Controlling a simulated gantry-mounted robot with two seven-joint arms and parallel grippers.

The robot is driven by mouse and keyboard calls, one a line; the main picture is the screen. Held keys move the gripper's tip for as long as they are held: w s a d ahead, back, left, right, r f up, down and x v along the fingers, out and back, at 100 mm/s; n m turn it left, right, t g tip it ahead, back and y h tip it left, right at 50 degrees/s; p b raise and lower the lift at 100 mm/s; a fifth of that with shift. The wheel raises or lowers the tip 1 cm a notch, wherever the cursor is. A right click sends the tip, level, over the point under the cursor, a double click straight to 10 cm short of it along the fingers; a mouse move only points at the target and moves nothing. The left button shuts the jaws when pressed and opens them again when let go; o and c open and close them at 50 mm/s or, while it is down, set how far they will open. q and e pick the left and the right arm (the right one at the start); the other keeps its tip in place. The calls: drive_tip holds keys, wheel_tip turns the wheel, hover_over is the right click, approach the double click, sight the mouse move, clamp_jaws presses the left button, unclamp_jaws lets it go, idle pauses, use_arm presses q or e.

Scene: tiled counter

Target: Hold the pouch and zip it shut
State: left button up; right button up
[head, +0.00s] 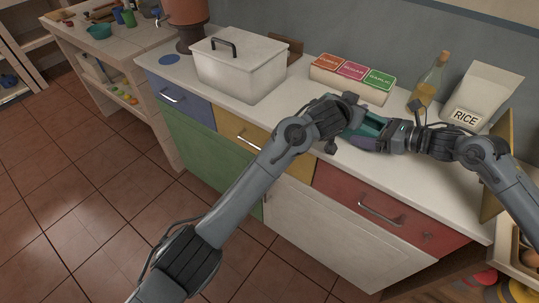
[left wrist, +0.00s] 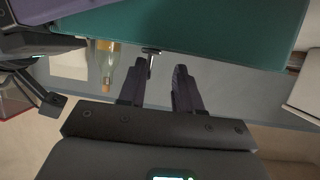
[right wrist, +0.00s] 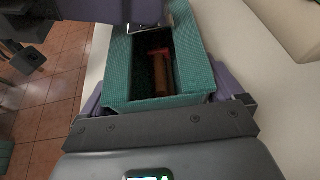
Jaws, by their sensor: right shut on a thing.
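The teal pouch (head: 372,129) is held above the counter between my two arms; it also shows in the right wrist view (right wrist: 118,75). Its top is open there, with a brown, red-ended item (right wrist: 161,72) inside. My right gripper (right wrist: 162,88) is shut on the pouch, one finger at each side. A small metal zip pull (left wrist: 150,58) hangs under the pouch edge in the left wrist view. My left gripper (left wrist: 159,70) is at the pouch's far end, its fingers apart, with the pull near their tips. I see no finger contact on the pull.
On the counter stand a lidded white box (head: 240,72), a rack of labelled cartons (head: 350,84), a bottle (head: 428,88) and a rice bag (head: 485,95). The counter's front strip (head: 290,112) is bare left of the arms.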

use_arm(q)
drive_tip(key=w+a, duration=0.4)
drive_tip(key=a, duration=0.1)
drive_tip(key=shift+a, duration=0.45)
drive_tip(key=v, duration=1.1)
drive_tip(key=s+a+f+n+y, duration=0.1)
drive_tip(key=s+a+f, duration=0.1)
drive_tip(key=a+f, duration=0.3)
drive_tip(key=s+a+f+n+y, duration=0.1)
drive_tip(key=s+a+f+y, duration=0.1)
drive_tip(key=a+f, duration=0.3)
drive_tip(key=shift+s+f, duration=0.7)
drive_tip(key=shift+f, duration=1.7)
